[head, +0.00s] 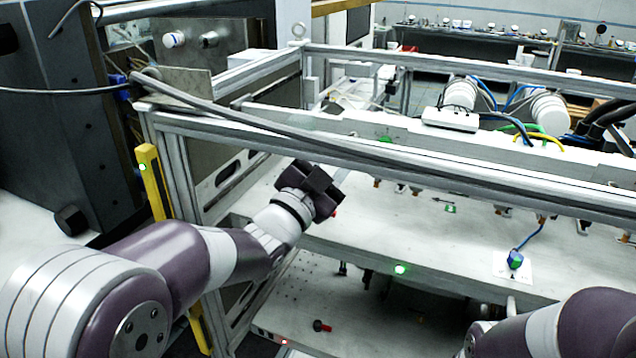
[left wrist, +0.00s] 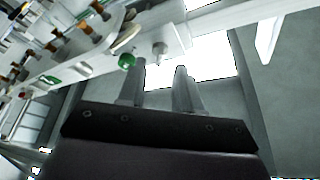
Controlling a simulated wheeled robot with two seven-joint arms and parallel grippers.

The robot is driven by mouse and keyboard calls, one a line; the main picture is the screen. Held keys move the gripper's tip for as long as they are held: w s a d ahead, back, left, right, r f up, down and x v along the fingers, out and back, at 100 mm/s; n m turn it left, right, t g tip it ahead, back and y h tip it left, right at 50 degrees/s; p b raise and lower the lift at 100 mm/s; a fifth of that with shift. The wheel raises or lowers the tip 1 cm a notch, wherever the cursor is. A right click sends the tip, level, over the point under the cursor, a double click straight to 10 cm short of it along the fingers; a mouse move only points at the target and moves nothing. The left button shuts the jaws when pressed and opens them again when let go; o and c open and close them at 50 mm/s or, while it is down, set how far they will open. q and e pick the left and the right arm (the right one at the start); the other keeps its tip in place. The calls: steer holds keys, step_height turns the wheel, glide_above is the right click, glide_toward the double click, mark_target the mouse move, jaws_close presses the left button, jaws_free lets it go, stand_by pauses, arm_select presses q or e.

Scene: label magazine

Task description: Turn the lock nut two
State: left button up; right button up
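My left gripper (head: 325,192) is above the near left end of the white work surface. In the left wrist view its two fingers (left wrist: 160,76) stand apart with nothing between them. Beyond the fingertips, a small metal fitting (left wrist: 160,49) sits on a pale edge, with a green knob (left wrist: 127,61) left of it. I cannot tell whether either is lock nut two. In the head view, a white round knob (head: 173,40) and a metal knob (head: 208,40) sit on a metal panel at the upper left. My right arm shows at the lower right; its gripper is out of frame.
An aluminium frame rail (head: 360,145) and a dark cable cross above the work surface (head: 380,222). A yellow post (head: 152,182) stands left of the frame. A blue-green part (head: 515,259) is on the surface at right. A red-black knob (head: 321,326) is below.

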arm_select(q)
steer(key=b+v, duration=0.3)
steer(key=v, duration=0.7)
steer(key=shift+s, duration=0.2)
steer(key=shift+c, duration=0.3)
